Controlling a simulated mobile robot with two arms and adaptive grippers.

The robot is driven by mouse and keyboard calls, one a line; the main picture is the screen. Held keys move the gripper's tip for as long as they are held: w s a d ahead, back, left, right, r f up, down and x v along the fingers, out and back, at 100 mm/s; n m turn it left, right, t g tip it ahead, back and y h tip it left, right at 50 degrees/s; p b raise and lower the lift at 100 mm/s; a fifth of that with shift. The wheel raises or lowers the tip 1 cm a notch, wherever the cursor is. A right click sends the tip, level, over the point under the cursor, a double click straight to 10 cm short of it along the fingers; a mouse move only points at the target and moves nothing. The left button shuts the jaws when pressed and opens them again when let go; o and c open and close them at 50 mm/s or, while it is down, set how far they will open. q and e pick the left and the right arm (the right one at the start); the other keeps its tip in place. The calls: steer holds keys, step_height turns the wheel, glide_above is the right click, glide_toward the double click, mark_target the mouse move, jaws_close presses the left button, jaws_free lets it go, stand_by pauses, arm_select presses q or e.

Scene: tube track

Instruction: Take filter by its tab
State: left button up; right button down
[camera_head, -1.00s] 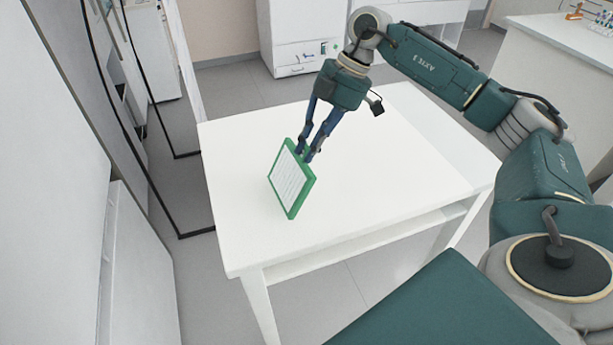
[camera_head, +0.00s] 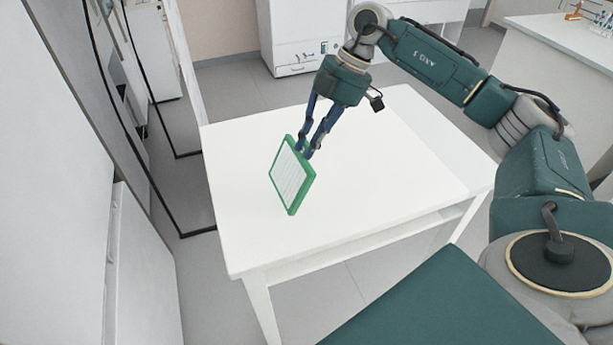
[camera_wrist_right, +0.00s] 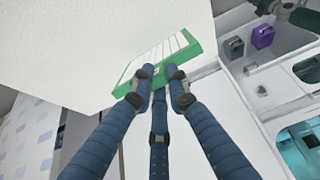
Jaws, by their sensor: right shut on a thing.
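The filter (camera_head: 291,178) is a flat panel with a green frame and a white pleated face. It stands tilted at the table, and I cannot tell whether its lower corner touches the top. My right gripper (camera_head: 304,151) is at its upper right edge, fingers pointing down, and is shut on it. The fingers hide the tab. My left gripper is not in view.
The white table (camera_head: 400,150) is otherwise bare, with free room around the filter. Dark-framed glass panels (camera_head: 140,100) and a white wall stand to the left. A white cabinet (camera_head: 300,35) stands behind, and a counter (camera_head: 560,45) with small items is at the upper right.

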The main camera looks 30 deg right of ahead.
steer(key=shift+r+p, duration=3.95)
steer(key=shift+r, duration=0.45)
